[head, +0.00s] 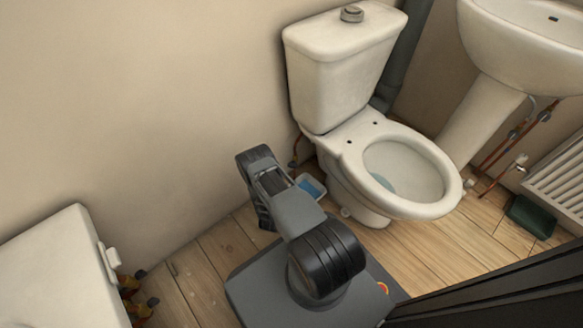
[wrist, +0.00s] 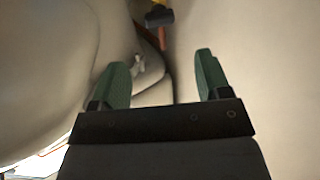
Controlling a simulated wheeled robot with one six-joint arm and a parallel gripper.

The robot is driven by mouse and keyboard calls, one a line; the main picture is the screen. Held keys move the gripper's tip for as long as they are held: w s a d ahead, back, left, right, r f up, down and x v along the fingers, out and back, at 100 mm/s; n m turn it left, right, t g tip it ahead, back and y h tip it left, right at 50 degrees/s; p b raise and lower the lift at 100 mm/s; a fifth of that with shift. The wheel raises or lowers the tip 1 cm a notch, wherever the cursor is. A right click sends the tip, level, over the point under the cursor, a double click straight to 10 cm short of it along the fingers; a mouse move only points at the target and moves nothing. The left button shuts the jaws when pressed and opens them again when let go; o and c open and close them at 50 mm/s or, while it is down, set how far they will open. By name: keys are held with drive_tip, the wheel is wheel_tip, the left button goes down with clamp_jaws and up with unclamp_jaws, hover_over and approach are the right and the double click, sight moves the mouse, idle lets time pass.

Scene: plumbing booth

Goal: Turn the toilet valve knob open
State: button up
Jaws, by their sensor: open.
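In the wrist view, the toilet valve knob (wrist: 158,17) is a small dark knob at the top, beside an orange-red fitting and pipe. My gripper (wrist: 162,75) has two green fingers spread wide with nothing between them. The knob lies beyond the fingertips, apart from them and roughly between their lines. In the head view, my arm reaches toward the gap left of the toilet (head: 333,95), and the fingers cannot be made out.
The toilet's pale body (wrist: 45,70) fills the left of the wrist view; a pale wall (wrist: 275,80) fills the right. A sink (head: 530,40) and radiator (head: 560,180) stand right; a white unit (head: 55,275) stands left.

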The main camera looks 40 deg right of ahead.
sight(291, 166)
drive_tip(key=b+x, duration=0.3)
drive_tip(key=x, duration=0.7)
drive_tip(key=shift+d, duration=0.1)
drive_tip(key=shift+c, duration=0.3)
drive_tip(key=c, duration=0.9)
drive_tip(key=shift+o, duration=0.2)
